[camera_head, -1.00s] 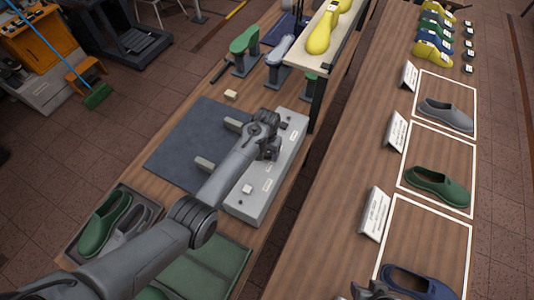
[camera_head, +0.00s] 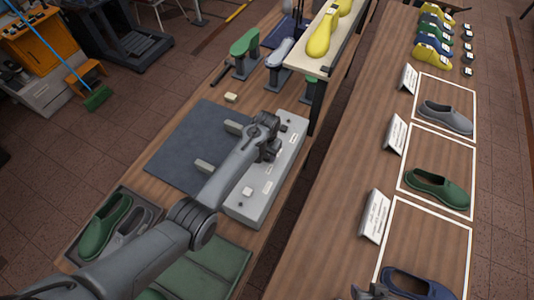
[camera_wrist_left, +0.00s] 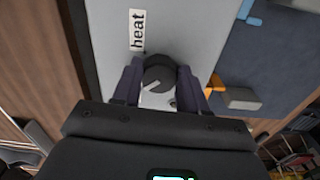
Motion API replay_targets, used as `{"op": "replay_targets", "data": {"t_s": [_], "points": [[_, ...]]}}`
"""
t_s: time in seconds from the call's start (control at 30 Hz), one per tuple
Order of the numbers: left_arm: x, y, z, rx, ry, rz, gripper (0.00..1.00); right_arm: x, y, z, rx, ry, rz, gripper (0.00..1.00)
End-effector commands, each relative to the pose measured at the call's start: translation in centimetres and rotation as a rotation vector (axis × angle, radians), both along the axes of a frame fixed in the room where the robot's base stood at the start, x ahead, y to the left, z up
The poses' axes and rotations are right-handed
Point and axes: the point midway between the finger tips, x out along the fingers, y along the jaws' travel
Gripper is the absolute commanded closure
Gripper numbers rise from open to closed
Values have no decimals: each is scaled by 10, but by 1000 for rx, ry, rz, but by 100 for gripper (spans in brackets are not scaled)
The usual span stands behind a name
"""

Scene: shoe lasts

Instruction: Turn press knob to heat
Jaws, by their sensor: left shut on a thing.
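The press (camera_head: 262,200) is a long light-grey box on the left bench. Its dark round knob (camera_wrist_left: 158,72) has a white pointer line, angled toward the lower left in the left wrist view. A white "heat" label (camera_wrist_left: 137,30) sits on the press face above and left of the knob. My left gripper (camera_head: 271,150) is over the press, its two fingers on either side of the knob, shut on it; it also shows in the left wrist view (camera_wrist_left: 160,82). Part of my right gripper (camera_head: 374,291) shows at the bottom edge, beside a blue shoe (camera_head: 418,283); its jaws are unclear.
A dark mat (camera_head: 190,150) lies beside the press. A raised shelf (camera_head: 322,68) with yellow lasts stands behind it. A shoe tray (camera_head: 72,250) is at the near left. The right table holds a green shoe (camera_head: 437,188), a grey shoe (camera_head: 446,116) and sign cards.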

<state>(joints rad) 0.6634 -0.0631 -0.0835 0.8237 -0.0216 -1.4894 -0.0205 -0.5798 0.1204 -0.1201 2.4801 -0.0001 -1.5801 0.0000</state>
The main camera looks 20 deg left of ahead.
Motion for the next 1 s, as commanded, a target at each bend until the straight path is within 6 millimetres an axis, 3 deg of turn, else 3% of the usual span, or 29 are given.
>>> {"op": "replay_targets", "data": {"t_s": [0.53,1.0], "points": [[1,3,1,0,2,-436,88,0,0,20,0,0,0,57],[2,4,-1,1,1,-884,88,0,0,22,0,0,0,57]]}}
